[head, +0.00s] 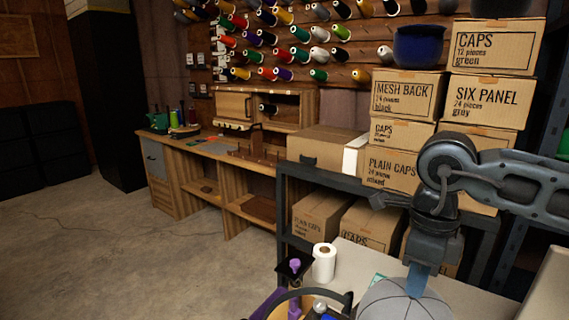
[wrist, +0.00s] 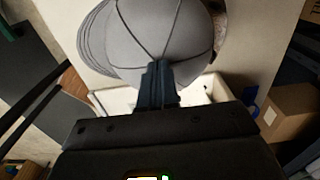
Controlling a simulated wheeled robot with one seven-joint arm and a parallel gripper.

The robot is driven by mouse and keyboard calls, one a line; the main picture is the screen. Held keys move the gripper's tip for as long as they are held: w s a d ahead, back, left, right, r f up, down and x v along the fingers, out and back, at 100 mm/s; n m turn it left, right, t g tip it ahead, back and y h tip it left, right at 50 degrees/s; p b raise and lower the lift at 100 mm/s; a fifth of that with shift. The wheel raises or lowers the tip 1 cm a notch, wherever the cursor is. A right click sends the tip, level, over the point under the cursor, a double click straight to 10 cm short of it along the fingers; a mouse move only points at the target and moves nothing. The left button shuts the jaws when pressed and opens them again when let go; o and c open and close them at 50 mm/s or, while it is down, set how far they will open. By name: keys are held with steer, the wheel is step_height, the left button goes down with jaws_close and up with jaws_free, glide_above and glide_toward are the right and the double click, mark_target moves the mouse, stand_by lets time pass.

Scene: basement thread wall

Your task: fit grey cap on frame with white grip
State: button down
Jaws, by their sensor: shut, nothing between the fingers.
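The grey cap (head: 405,303) is at the bottom edge of the head view, partly cut off, on or above the pale table. It also shows in the wrist view (wrist: 165,30), with its brim to the left and seams meeting near my fingertips. My gripper (head: 416,292) points down at the cap's crown. In the wrist view its fingers (wrist: 158,75) are together, with nothing between them, in front of the cap; I cannot tell whether they touch it. No frame with a white grip can be clearly made out. A dark curved rim (head: 300,294) shows at the bottom, mostly cut off.
A white roll (head: 324,263) stands on the pale table (head: 365,258), left of the cap. A small dark stand with a purple item (head: 294,266) is beside it. A dark shelf rack with cap boxes (head: 403,96) stands behind my arm. Open floor (head: 150,250) lies left.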

steer(key=shift+f+b, duration=0.35)
steer(key=shift+f, duration=0.1)
steer(key=shift+r, duration=0.1)
steer(key=shift+r+p, duration=1.45)
steer(key=shift+r, duration=2.05)
